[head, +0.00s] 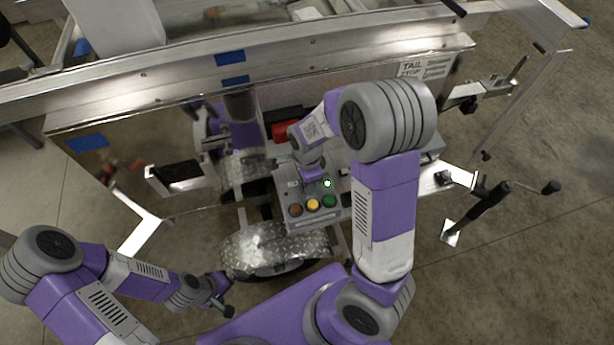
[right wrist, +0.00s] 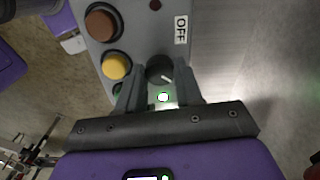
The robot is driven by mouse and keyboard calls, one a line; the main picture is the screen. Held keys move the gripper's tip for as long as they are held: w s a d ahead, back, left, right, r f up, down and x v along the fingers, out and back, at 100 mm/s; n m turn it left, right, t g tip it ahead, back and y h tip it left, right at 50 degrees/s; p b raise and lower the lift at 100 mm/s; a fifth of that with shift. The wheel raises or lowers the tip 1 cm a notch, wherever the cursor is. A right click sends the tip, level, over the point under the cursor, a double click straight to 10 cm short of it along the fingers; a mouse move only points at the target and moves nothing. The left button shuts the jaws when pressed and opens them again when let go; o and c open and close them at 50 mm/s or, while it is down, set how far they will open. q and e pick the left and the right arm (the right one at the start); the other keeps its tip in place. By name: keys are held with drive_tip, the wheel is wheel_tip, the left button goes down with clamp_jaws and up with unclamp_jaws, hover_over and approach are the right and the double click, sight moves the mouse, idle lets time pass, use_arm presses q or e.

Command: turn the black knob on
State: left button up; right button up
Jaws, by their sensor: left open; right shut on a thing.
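The black knob (right wrist: 158,67) is on a grey control box (head: 294,214), beside a yellow button. A white pointer line shows on the knob. My right gripper (right wrist: 160,84) is shut on the knob, one finger on each side. In the head view, my right arm and wrist hide the knob. A small light (right wrist: 163,97) glows between the fingers; it also shows green in the head view (head: 327,183). An OFF label (right wrist: 181,29) is on the box near a dark red lamp (right wrist: 155,5). My left gripper (head: 222,302) is open and empty, low left of the box.
Brown (head: 295,210), yellow (head: 312,205) and green (head: 329,201) buttons line the box's near edge. A diamond-plate fender (head: 275,252) lies below it. The aluminium trailer rail (head: 200,72) runs behind. A black crank handle (head: 497,197) sticks out at right. Bare floor is at lower right.

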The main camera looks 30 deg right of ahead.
drive_tip(key=shift+r+m+p, duration=0.1)
drive_tip(key=shift+m+p, duration=0.25)
drive_tip(key=shift+m, duration=0.25)
drive_tip(key=o, duration=1)
drive_tip(key=shift+o, duration=0.2)
wheel_tip(320, 180, up, 8)
drive_tip(key=p, duration=0.3)
drive_tip(key=shift+f, duration=0.25)
